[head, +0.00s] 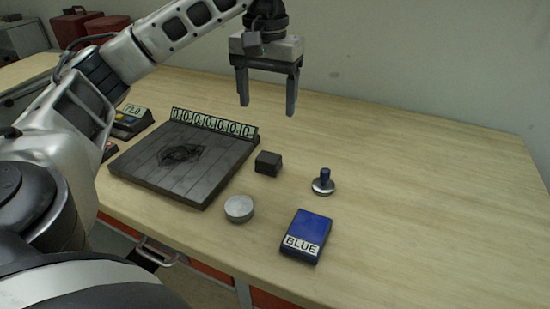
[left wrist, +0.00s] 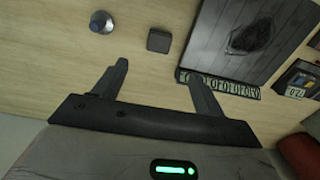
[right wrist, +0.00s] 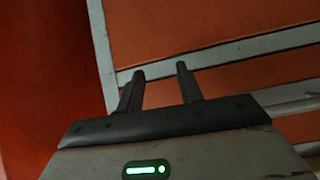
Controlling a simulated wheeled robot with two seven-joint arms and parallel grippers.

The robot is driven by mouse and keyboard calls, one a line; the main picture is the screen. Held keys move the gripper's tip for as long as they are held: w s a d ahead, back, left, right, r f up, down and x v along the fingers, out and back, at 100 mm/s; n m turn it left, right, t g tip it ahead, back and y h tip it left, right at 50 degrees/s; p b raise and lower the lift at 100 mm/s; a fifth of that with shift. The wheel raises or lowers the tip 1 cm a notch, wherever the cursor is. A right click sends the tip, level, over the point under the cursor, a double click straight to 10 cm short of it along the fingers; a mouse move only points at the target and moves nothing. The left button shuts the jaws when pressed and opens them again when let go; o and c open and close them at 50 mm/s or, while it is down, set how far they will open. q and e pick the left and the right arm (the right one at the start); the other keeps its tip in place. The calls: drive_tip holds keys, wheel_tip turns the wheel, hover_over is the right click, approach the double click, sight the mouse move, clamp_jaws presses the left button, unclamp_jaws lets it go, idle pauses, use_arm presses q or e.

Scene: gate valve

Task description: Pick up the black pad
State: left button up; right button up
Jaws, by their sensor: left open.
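A small black block (head: 268,163), the thing that best fits the black pad, lies on the wooden table just right of a dark board. It also shows in the left wrist view (left wrist: 159,40), beyond and roughly between the fingertips. My left gripper (head: 267,106) is open and empty, fingers pointing down, well above the table and apart from the block. My right gripper (right wrist: 160,70) has its fingers apart with nothing between them. It faces orange-red panels with a grey frame, and is not in the head view.
The dark slatted board (head: 180,160) with a number strip (head: 212,122) lies left of the block. A grey disc (head: 239,208), a blue-knobbed stamp (head: 324,182) and a blue box labelled BLUE (head: 306,235) stand nearby. The table's right side is clear.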

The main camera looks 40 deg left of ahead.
use_arm(q)
drive_tip(key=b, duration=0.3)
hover_over(268, 157)
wheel_tip(268, 157, down, 8)
drive_tip(key=shift+s+d+f, duration=0.1)
drive_tip(key=shift+f, duration=2.95)
drive_tip(key=c, duration=1.1)
